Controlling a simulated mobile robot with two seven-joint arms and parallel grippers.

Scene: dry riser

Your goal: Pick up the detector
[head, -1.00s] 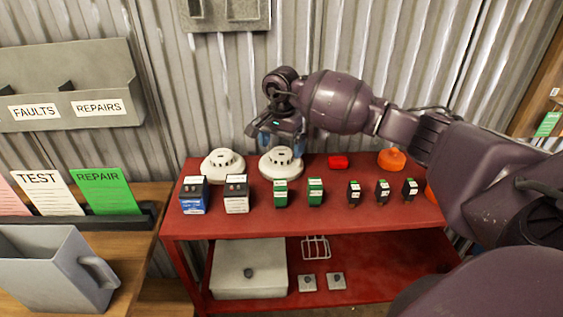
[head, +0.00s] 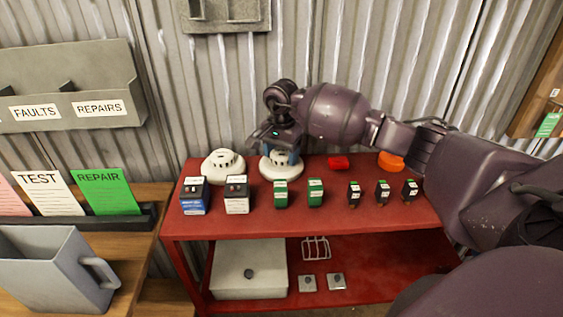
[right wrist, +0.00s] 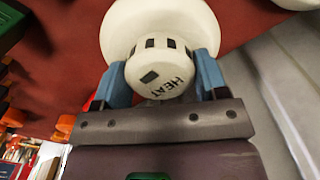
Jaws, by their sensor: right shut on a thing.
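Two white round detectors stand at the back left of the red table. The right-hand detector (head: 281,168) has my right gripper (head: 281,153) over it from behind and above. In the right wrist view the gripper (right wrist: 165,80) has its blue fingers on both sides of the detector's upper body (right wrist: 160,68), shut on it. This detector reads HEAT, and its wide base still rests on the table as far as I can see. The other detector (head: 223,166) stands to its left, free. My left gripper is not in view.
Battery-like blocks, green blocks and small black relays (head: 382,193) line the front of the red table (head: 330,225). A red piece (head: 338,163) and an orange one (head: 391,160) lie to the right. The corrugated wall (head: 220,90) is close behind.

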